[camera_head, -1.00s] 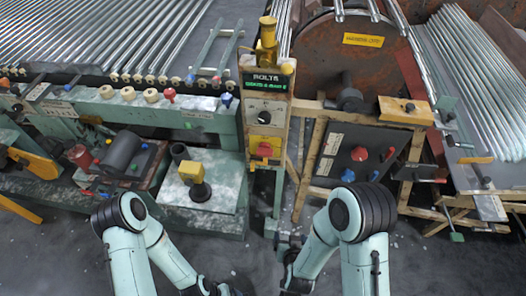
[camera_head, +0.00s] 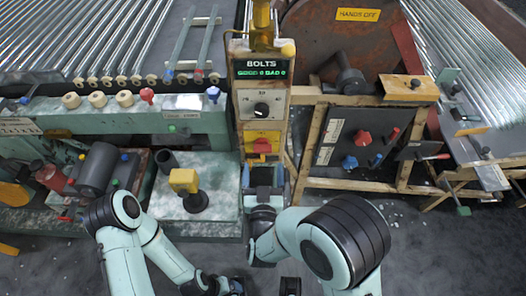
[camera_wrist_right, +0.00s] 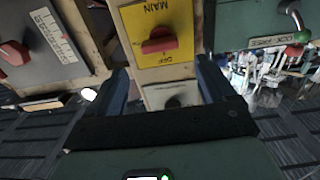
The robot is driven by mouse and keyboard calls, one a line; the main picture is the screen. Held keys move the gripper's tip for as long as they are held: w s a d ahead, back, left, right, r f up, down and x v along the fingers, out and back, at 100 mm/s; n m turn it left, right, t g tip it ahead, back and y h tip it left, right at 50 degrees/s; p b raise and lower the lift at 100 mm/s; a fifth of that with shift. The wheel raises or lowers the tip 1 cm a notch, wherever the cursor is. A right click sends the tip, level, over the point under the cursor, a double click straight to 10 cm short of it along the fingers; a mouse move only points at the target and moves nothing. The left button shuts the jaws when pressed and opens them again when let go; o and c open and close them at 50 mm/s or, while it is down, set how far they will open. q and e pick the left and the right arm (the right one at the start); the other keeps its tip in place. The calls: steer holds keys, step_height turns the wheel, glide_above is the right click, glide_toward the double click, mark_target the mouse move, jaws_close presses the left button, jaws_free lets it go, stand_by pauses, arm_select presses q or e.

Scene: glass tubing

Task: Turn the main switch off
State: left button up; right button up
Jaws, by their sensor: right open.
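The main switch is a red knob (camera_head: 262,146) on a yellow panel (camera_head: 262,136) low on the front of the narrow control post. In the right wrist view the red knob (camera_wrist_right: 160,41) lies roughly crosswise on the yellow plate (camera_wrist_right: 155,20), which is marked MAIN and OFF. My right gripper (camera_head: 263,168) is just below the yellow panel. Its open fingers also show in the right wrist view (camera_wrist_right: 161,68), one to each side and short of the knob, with nothing between them. My left gripper (camera_head: 215,288) is at the bottom edge, partly cut off.
Above the switch are a black dial (camera_head: 261,109) and a BOLTS display (camera_head: 261,68). A dark panel (camera_head: 335,140) with red and blue knobs stands to the right. A yellow-topped post (camera_head: 184,181) stands on the pale table at left. Grey floor is open in front.

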mark_target(263, 151)
steer(key=w, duration=0.6)
steer(key=shift+w, duration=0.35)
steer(key=c, duration=1.1)
steer(key=shift+o, duration=0.2)
